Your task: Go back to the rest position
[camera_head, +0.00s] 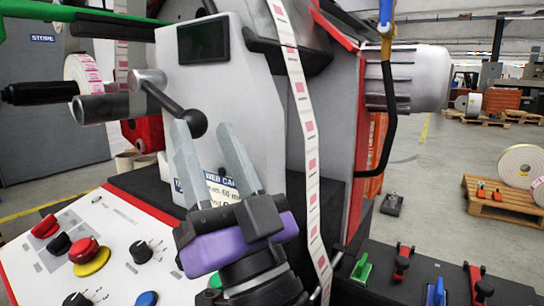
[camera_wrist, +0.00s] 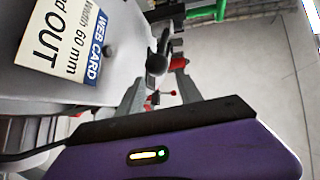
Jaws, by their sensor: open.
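My gripper (camera_head: 205,148) is open and empty in the head view, with its two grey fingers pointing up and apart. It stands in front of the rewinder's light grey housing (camera_head: 232,100), close to a black ball-ended lever (camera_head: 197,124) on a grey hub. I cannot tell whether the fingers touch the lever. In the wrist view, the gripper's fingers (camera_wrist: 157,100) show spread apart with the lever's black ball (camera_wrist: 156,65) beyond them. A white and blue card (camera_wrist: 70,45) on the housing shows at the upper left there; my gripper partly hides it in the head view.
A control panel (camera_head: 40,262) with coloured knobs lies at the lower left. A printed label strip (camera_head: 306,110) runs down just right of my gripper. Toggle clamps (camera_head: 402,262) stand at the lower right. A motor (camera_head: 420,78) juts out at the upper right.

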